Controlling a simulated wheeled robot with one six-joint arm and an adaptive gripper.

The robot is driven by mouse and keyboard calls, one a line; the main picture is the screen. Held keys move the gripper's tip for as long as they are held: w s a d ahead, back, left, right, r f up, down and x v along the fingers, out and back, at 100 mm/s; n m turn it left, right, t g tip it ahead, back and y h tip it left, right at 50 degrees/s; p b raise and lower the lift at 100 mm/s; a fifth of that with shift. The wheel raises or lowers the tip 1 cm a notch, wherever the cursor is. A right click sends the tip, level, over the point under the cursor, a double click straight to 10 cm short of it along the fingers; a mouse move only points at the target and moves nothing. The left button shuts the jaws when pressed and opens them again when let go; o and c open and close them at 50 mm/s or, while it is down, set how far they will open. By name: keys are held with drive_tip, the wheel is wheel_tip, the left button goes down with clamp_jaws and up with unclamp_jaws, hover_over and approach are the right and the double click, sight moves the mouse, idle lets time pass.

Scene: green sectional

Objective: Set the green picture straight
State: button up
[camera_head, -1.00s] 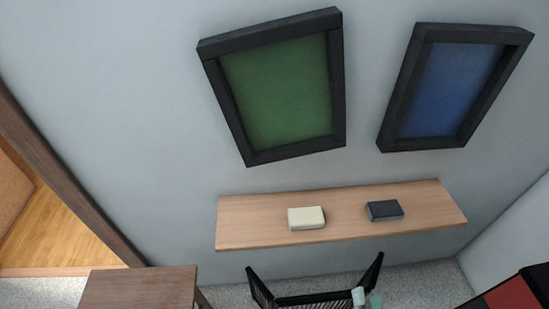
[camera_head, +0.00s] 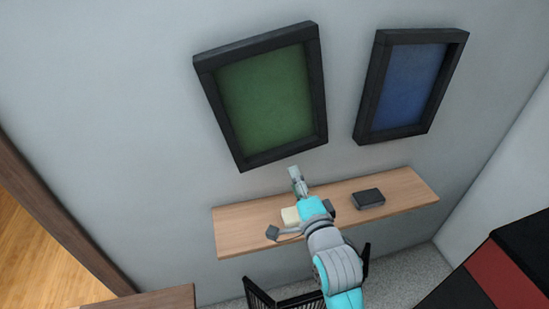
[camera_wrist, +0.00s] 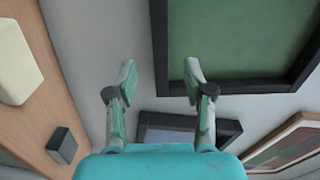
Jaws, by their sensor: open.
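The green picture (camera_head: 265,98) hangs on the grey wall in a thick black frame. In the head view it looks tilted, its right side higher than its left. My gripper (camera_head: 295,174) is raised in front of the wall, just below the picture's lower edge. In the wrist view, my gripper (camera_wrist: 160,78) has its two fingers apart with nothing between them. There the green picture (camera_wrist: 235,40) fills the upper right, and the right finger overlaps its frame in the picture. I cannot tell whether they touch.
A blue picture (camera_head: 405,85) hangs to the right. A wooden shelf (camera_head: 240,228) below holds a cream block (camera_head: 290,216), partly hidden by my arm, and a dark box (camera_head: 368,198). A black basket (camera_head: 295,301) stands below. A black-and-red piece (camera_head: 490,270) is at lower right.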

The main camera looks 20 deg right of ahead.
sight(284, 156)
drive_tip(key=w, duration=1)
drive_tip(key=shift+w, duration=0.35)
clamp_jaws()
